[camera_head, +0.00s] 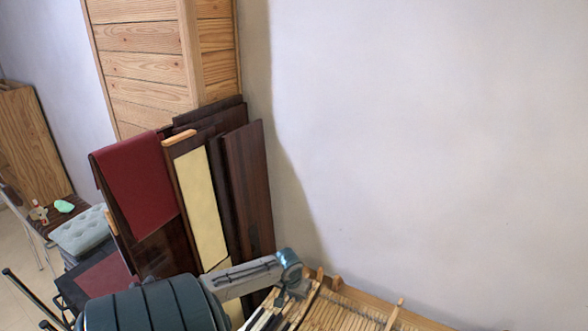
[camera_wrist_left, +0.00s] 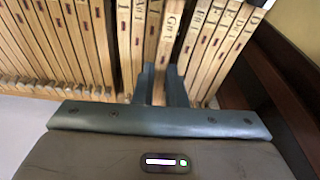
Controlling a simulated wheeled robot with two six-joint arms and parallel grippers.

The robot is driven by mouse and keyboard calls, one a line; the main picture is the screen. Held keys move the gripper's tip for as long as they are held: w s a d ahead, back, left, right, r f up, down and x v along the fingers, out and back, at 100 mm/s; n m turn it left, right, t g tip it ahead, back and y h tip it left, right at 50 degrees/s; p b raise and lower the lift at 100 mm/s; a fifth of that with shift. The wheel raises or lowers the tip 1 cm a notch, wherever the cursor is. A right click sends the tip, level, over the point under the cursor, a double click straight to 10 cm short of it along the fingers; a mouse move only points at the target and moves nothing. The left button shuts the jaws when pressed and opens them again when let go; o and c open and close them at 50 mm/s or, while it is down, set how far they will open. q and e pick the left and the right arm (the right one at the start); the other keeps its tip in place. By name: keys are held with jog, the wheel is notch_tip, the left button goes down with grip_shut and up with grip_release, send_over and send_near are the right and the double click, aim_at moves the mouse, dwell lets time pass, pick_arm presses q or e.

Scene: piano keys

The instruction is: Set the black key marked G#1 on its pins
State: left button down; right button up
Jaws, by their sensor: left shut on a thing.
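In the left wrist view, a pale wooden key stick (camera_wrist_left: 171,38) with a handwritten mark that looks like G#1 runs between the two fingers of my left gripper (camera_wrist_left: 161,84). The fingers are shut on it. It lies in line with the neighbouring key sticks and seems slightly tilted against them. Its pins are hidden, so I cannot tell whether it sits on them. In the head view, my left gripper (camera_head: 292,288) is at the left end of the keyboard (camera_head: 345,312). My right gripper is out of view.
Several marked key sticks (camera_wrist_left: 215,45) lie close on the right of the held one, and more (camera_wrist_left: 85,45) on the left. A dark wooden case side (camera_wrist_left: 295,75) stands at the right. Dark panels (camera_head: 248,185) lean behind the arm against the wall.

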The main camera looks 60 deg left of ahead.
pick_arm(q)
jog(key=shift+f, duration=0.55)
jog(key=c, duration=1.8)
grip_release()
jog(key=shift+w+p+v, duration=0.2)
jog(key=shift+p+v, duration=0.85)
jog(key=shift+v, duration=0.1)
jog(key=shift+a, duration=0.15)
jog(key=o, duration=0.5)
jog(key=shift+o, duration=0.2)
